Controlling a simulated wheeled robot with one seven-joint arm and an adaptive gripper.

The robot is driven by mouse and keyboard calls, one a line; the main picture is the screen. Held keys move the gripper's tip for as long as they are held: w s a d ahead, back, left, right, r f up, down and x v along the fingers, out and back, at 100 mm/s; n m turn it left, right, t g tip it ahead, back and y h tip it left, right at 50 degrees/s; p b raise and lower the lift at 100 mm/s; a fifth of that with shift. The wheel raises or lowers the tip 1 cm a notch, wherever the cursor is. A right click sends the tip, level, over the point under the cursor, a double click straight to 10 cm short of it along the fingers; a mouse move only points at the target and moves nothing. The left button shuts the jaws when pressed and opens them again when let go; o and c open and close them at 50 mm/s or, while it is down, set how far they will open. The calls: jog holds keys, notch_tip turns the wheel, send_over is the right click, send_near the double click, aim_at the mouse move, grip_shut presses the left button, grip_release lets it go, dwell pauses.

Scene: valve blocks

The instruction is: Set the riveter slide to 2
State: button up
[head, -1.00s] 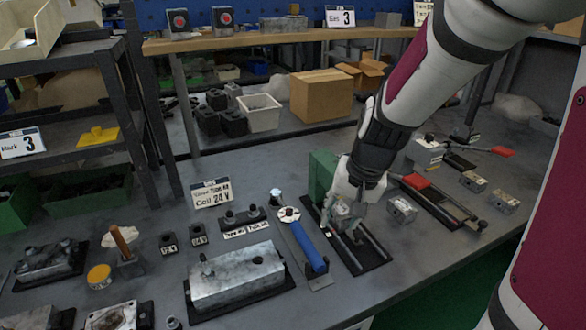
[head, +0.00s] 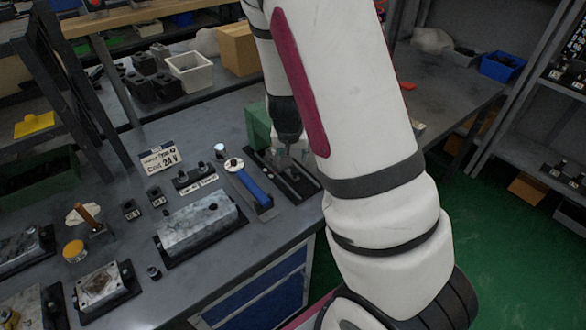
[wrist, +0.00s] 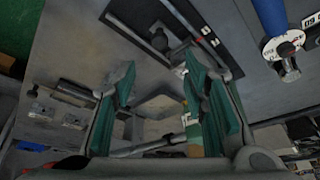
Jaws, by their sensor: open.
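The device that I take for the riveter is a black base with metal rails (head: 303,182) and a green block (head: 258,126) at its far left end. My gripper (head: 291,154) is over this base in the head view, partly hidden by my arm. In the wrist view my gripper (wrist: 160,112) is open, with its two green-padded fingers apart. A pale surface and a metal rod (wrist: 150,147) show between and below the fingers. I cannot tell whether the fingers touch the slide. The slide's scale and setting are not readable.
A blue-handled tool (head: 250,185) with a white round dial lies left of the base. The bench's front edge is close, with green floor (head: 490,225) at right.

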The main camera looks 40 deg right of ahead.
aim_at(295, 170)
jog(key=x, duration=1)
jog(key=shift+s, duration=0.1)
grip_shut()
